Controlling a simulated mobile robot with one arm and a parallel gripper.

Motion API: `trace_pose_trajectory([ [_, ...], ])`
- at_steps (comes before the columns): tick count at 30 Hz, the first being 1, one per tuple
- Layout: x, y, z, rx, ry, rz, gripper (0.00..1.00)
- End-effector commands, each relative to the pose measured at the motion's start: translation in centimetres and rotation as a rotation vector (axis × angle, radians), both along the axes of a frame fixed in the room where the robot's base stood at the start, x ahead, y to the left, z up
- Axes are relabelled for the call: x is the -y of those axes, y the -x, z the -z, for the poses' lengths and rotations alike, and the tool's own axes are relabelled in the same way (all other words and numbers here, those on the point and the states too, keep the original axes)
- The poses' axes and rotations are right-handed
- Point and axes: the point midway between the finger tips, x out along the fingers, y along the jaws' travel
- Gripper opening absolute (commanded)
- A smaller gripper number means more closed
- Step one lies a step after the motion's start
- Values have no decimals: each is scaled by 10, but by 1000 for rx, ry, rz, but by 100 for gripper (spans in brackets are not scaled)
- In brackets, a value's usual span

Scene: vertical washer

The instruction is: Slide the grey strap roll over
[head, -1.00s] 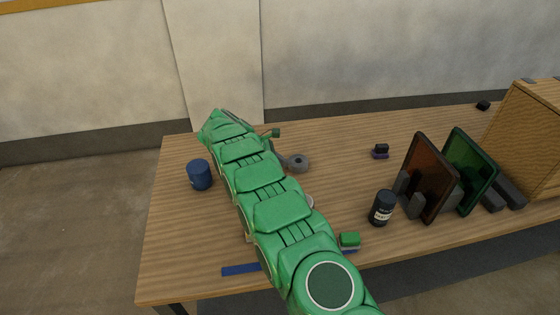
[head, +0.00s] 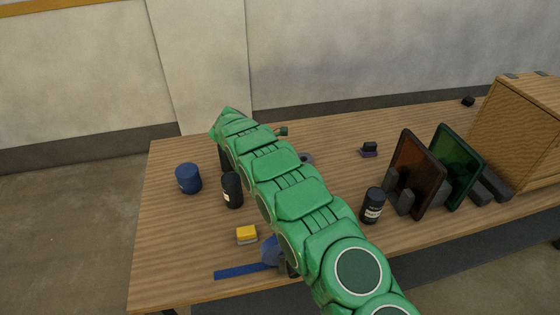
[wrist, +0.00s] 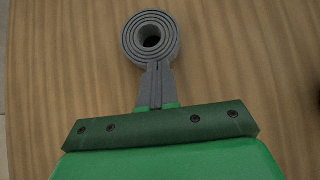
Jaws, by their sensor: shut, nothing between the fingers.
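The grey strap roll (wrist: 150,38) lies flat on the wooden table, showing its coiled rings and dark centre hole at the top of the wrist view. In the head view, only a small part of the strap roll (head: 307,158) shows past my green arm. My gripper (wrist: 155,70) is shut and empty, its fingertips right at the near edge of the roll. I cannot tell whether they touch it. In the head view my arm hides the gripper.
A blue can (head: 188,178), a black bottle (head: 232,190) and a yellow block (head: 247,234) are left of my arm. Another black bottle (head: 372,205), two upright panels and a wooden crate (head: 520,130) stand to the right. Table is clear around the roll in the wrist view.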

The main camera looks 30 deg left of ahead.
Motion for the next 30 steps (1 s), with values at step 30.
trace_pose_trajectory([
  [30, 99, -97, 2, -3, 1, 6, 0],
])
